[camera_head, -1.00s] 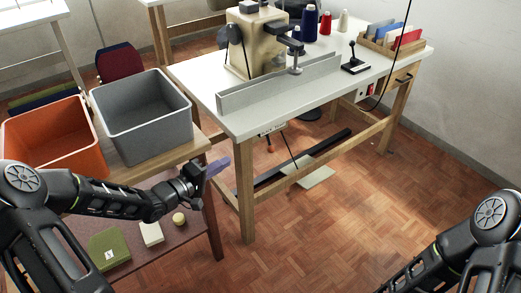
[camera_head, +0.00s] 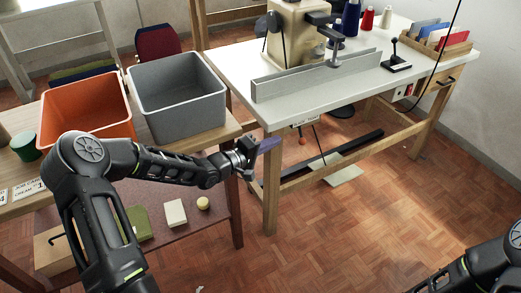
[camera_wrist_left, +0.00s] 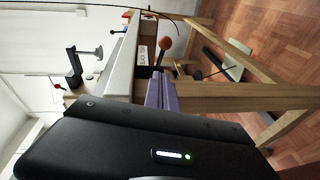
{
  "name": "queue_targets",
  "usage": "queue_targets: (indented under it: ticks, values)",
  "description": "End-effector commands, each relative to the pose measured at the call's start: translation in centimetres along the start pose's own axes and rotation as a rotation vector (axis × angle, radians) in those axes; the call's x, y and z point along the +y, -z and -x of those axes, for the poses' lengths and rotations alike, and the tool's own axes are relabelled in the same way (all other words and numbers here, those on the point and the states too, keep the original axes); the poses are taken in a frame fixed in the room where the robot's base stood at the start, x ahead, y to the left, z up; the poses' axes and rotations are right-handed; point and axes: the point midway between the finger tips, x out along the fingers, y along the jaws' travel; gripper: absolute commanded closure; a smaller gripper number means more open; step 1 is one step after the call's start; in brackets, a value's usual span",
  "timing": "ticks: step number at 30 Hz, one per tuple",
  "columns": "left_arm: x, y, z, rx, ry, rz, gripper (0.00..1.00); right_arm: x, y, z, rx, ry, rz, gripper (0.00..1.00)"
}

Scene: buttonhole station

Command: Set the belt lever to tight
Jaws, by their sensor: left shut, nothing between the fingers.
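The belt lever is a thin stem with an orange-red ball knob (camera_wrist_left: 165,43) under the front edge of the sewing table in the left wrist view. The knob also shows small below the table edge in the head view (camera_head: 302,141). A small label plate (camera_head: 305,120) sits on the table edge above it; its words are too small to read surely. My right gripper is out of view.
The white-topped sewing table (camera_head: 235,60) carries a beige machine (camera_head: 290,35) and a grey fence (camera_head: 315,78). Its wooden front-left leg (camera_head: 270,195) stands near my left gripper. Grey (camera_head: 178,122) and orange (camera_head: 85,118) bins stand left. Open parquet floor (camera_head: 350,230) lies in front.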

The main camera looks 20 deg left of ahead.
Motion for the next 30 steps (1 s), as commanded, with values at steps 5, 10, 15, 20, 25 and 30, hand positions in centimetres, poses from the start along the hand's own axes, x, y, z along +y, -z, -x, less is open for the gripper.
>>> queue_targets:
  ticks: [5, 10, 15, 20, 25, 30]
  values:
    - [-0.1, -1.2, -3.0, -0.003, -0.001, 0.002, 1.00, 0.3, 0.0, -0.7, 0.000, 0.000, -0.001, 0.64]
    - [0.0, -2.5, -4.3, -0.002, -0.001, -0.001, 1.00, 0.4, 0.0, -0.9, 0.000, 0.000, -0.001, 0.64]
    - [0.0, -2.8, -4.7, 0.000, 0.001, -0.001, 1.00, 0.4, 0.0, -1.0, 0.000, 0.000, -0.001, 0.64]
    - [0.0, -2.8, -4.7, 0.000, 0.000, -0.001, 1.00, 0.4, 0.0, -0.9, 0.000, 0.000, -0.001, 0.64]
    - [0.0, -2.8, -4.7, 0.001, 0.000, -0.001, 1.00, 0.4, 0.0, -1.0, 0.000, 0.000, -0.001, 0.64]
    - [0.0, -3.0, -4.8, 0.014, 0.001, 0.002, 1.00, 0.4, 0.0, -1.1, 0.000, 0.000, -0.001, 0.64]
